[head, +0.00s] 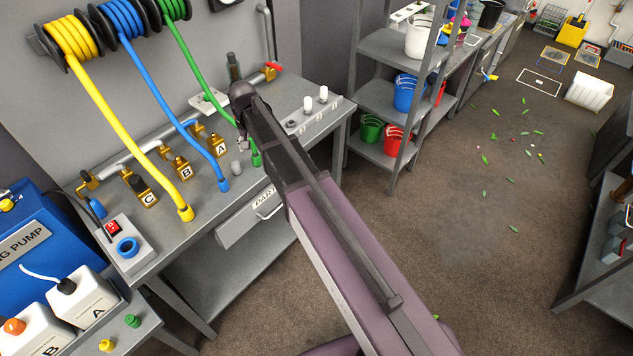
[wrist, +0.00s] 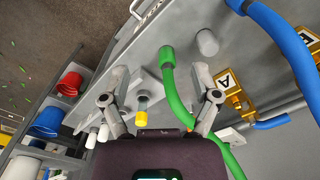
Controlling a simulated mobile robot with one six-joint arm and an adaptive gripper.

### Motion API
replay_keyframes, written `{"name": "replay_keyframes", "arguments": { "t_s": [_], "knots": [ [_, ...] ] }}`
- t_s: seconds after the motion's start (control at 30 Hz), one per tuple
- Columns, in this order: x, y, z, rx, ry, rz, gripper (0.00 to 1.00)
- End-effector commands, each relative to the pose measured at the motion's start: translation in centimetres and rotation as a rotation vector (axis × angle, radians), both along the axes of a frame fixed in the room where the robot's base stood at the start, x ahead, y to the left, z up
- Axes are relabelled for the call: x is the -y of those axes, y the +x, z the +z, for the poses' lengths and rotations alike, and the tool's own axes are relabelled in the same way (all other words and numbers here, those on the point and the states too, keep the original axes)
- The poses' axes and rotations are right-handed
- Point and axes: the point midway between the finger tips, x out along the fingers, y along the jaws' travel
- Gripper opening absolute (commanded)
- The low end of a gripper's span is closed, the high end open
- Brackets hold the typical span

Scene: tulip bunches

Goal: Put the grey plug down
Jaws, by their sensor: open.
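The grey plug (head: 236,168) is a short grey cylinder on the grey bench top (head: 220,190), between the blue and green hose ends. It also shows in the wrist view (wrist: 207,42), apart from my fingers. My gripper (head: 243,143) is over the bench beside the green hose. In the wrist view my gripper (wrist: 160,98) has its fingers spread, with no plug held between them. The green hose (wrist: 175,90) crosses the view close to the right finger.
Brass valves marked A (head: 218,146), B (head: 182,166) and C (head: 140,190) stand behind the hoses. Yellow (head: 125,145) and blue (head: 170,105) hoses hang to the left. White plugs (head: 315,98) stand at the bench's right end. A yellow-ended piece (wrist: 141,117) shows between my fingers, farther off.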

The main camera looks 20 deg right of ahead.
Motion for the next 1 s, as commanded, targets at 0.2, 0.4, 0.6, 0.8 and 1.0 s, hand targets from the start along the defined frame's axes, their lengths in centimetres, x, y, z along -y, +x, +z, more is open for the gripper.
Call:
{"name": "replay_keyframes", "arguments": {
  "t_s": [0.2, 0.4, 0.6, 0.8, 1.0],
  "knots": [
    [8.3, -9.7, 0.0, 0.0, 0.0, 0.055, 0.79],
    [13.3, -16.7, 0.0, 0.0, 0.0, 0.107, 0.79],
    [15.4, -20.0, 0.0, 0.0, 0.0, 0.136, 0.79],
    [15.6, -20.2, 0.0, 0.0, -0.001, 0.142, 0.79],
    [15.6, -20.1, 0.0, 0.0, -0.001, 0.142, 0.79]
  ]
}}
